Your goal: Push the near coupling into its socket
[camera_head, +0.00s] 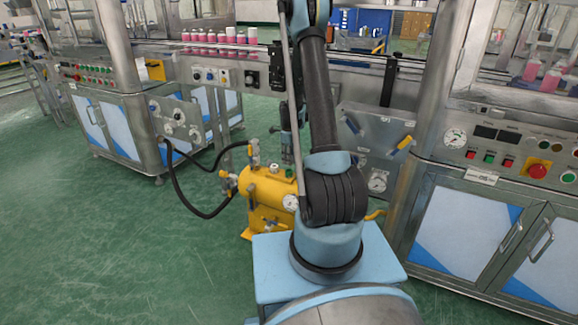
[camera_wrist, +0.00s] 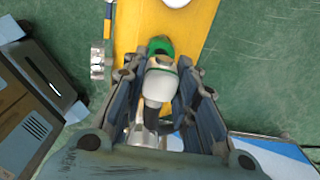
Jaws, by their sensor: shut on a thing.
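My gripper (camera_wrist: 164,68) is shut on a white-grey coupling (camera_wrist: 158,88) with a green end, seen between the fingers in the wrist view. Bright metal parts (camera_wrist: 146,136) show between the fingers below it. The yellow tank (camera_wrist: 208,18) lies beyond the fingers. In the head view, my gripper (camera_head: 289,148) points down just above the yellow tank (camera_head: 266,188); the held coupling is too small to make out there. I cannot tell whether the coupling touches or sits in a socket.
A black hose (camera_head: 186,200) loops from the steel valve panel (camera_head: 178,117) to fittings (camera_head: 228,180) at the tank's left. A second panel (camera_head: 372,135) stands behind my arm. Cabinets (camera_head: 465,232) flank the right. The green floor (camera_head: 110,250) at left is clear.

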